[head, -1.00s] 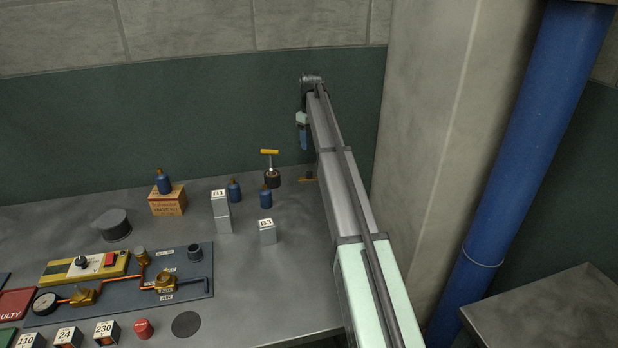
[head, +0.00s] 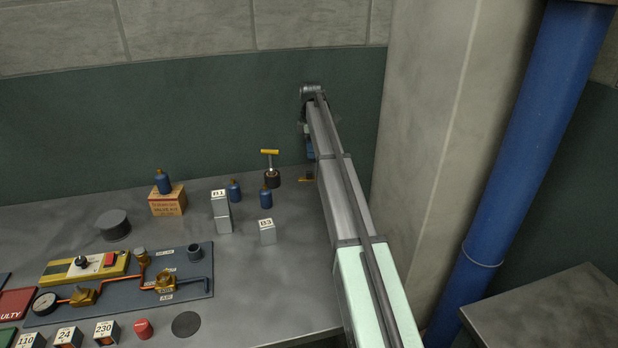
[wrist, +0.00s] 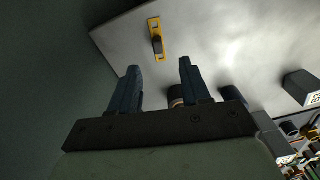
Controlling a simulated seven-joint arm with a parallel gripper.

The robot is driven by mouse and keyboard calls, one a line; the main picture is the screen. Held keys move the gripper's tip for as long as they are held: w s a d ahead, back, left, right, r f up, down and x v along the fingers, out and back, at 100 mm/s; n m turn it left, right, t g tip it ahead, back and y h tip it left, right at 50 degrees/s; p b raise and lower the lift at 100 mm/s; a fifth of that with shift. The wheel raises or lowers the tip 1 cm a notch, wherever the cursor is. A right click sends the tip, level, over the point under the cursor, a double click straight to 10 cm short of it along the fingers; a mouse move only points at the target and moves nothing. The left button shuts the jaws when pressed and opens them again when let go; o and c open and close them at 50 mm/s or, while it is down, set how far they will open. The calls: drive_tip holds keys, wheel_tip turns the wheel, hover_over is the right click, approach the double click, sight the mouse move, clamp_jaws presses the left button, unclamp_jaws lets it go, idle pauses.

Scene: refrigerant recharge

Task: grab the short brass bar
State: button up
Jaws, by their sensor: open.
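The short brass bar (wrist: 154,27) lies on the grey bench in the wrist view, just beyond my fingertips and roughly lined up with the gap between them. A small dark block shows over its middle. In the head view the brass bar (head: 304,180) is a small piece close to the left side of my arm, and part of it may be hidden there. My gripper (wrist: 159,66) is open and empty, its two dark blue fingers apart. In the head view my gripper (head: 309,149) is mostly hidden behind my arm, above the bar.
A yellow T-handle tool (head: 269,152) with a dark round base stands left of the bar. The green back wall (head: 200,120) is close behind. Bare bench lies in front of the bar.

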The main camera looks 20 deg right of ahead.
hover_over(309, 172)
drive_tip(key=f, duration=0.5)
drive_tip(key=shift+s+d+f, duration=0.1)
drive_tip(key=shift+d, duration=0.2)
drive_tip(key=shift+w+a+f, duration=0.1)
drive_tip(key=shift+w+f, duration=0.05)
drive_tip(key=shift+f, duration=1.2)
drive_tip(key=shift+w+a+f, duration=0.1)
drive_tip(key=shift+w+f, duration=0.05)
drive_tip(key=shift+f, duration=1.2)
clamp_jaws()
